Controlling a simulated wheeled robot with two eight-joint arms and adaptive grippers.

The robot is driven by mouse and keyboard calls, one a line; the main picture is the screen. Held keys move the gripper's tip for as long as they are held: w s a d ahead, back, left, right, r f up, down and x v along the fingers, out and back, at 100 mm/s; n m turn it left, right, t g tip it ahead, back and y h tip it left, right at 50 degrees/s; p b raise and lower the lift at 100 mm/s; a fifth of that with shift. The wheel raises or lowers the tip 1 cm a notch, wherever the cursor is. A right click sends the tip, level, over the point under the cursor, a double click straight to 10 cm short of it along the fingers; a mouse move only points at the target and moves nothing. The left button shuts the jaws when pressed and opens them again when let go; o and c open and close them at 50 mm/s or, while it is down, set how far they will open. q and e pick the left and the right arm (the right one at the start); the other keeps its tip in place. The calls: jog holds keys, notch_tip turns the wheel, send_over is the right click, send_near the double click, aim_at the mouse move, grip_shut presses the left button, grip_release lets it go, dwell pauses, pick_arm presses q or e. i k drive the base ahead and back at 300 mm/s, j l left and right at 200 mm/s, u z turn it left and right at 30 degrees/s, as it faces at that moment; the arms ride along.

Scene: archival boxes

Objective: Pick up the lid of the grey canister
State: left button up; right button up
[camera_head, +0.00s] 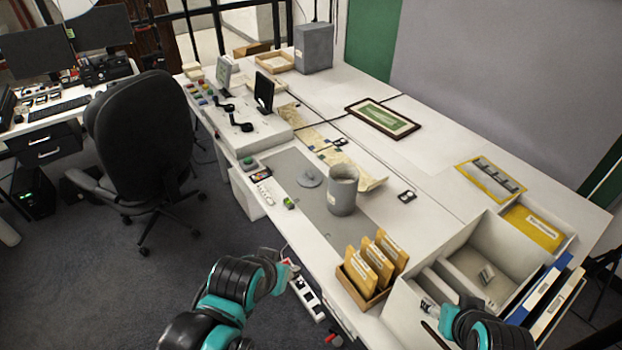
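The grey canister (342,192) stands upright and open-topped on the grey mat of the white desk. Its round grey lid (309,178), with a small knob on top, lies flat on the mat just left of the canister, apart from it. My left arm comes in at the bottom centre, in front of the desk edge. My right arm comes in at the bottom right, beside the white box organiser. Both arms are well short of the lid. The fingertips of neither gripper can be made out clearly.
A wooden holder with yellow envelopes (369,262) stands in front of the canister. A white compartment organiser (460,265) with binders is at right. A small green item (289,203) lies near the lid. A framed picture (382,118) lies farther back.

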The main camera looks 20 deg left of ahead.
aim_at(309, 178)
jog(key=k, duration=0.6)
jog(key=z, duration=1.7)
jog(key=j, duration=1.25)
jog(key=j+z, duration=0.15)
jog(key=j, duration=1.1)
jog(key=k+j, duration=0.1)
jog(key=j, duration=1.15)
jog(key=z, duration=0.05)
